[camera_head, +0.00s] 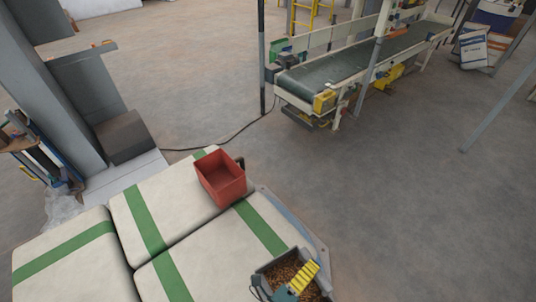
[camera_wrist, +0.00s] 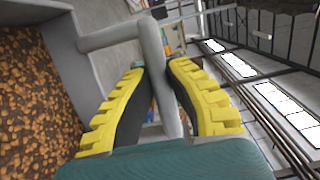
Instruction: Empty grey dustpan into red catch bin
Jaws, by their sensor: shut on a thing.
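The grey dustpan (camera_head: 264,280) is at the bottom of the head view, filled with brown granules (camera_head: 287,270). In the wrist view the dustpan (camera_wrist: 72,68) is at the left, with the granules (camera_wrist: 38,95) inside it. My gripper (camera_wrist: 165,75), with yellow ridged fingers, is shut around the dustpan's grey bar handle (camera_wrist: 155,50). In the head view my gripper (camera_head: 304,277) covers part of the pan's right side. The red catch bin (camera_head: 221,180) stands upright on the white sacks, up and left of the dustpan. Its visible inside looks empty.
White sacks with green stripes (camera_head: 185,215) lie side by side under the bin. A conveyor (camera_head: 350,55) stands at the back, with a dark cable on the floor. A grey column (camera_head: 50,90) is at the left. Open floor (camera_head: 430,200) lies at the right.

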